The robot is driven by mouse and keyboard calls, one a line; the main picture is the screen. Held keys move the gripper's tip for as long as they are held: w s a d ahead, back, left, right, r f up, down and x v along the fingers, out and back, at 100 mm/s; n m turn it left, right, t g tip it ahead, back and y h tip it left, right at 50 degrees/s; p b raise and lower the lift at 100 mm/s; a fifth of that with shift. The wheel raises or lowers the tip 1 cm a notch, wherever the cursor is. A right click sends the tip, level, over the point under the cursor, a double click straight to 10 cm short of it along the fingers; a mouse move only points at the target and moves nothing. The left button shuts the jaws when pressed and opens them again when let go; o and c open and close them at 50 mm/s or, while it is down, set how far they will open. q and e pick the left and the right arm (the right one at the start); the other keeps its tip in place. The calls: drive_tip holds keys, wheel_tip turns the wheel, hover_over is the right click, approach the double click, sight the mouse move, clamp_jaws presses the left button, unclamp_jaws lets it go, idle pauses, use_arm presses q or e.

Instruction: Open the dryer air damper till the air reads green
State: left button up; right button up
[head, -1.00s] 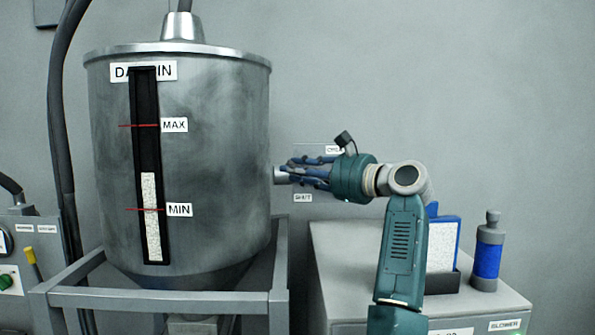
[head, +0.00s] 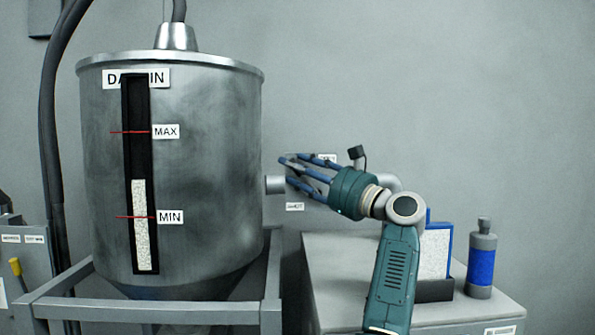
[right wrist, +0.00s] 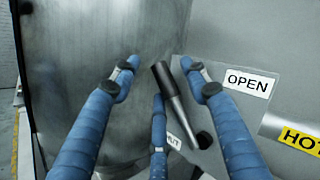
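The damper lever, a grey rod with a black grip (right wrist: 167,80), shows in the right wrist view between my right gripper's fingers. Its lower end is near a dark round knob. An OPEN label (right wrist: 249,82) is to its right, and a partly hidden label ending in "T" (right wrist: 175,143) is below. My left gripper is out of view. No air reading is visible.
The large metal hopper (head: 205,150) stands at left on a grey frame (head: 150,312), its sight gauge filled above MIN. A grey cabinet (head: 325,275) at right carries a blue-banded bottle (head: 481,265) and a blue-edged panel. A yellow HOT label (right wrist: 300,138) is close by.

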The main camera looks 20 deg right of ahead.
wheel_tip(320, 180, up, 10)
idle(0.6)
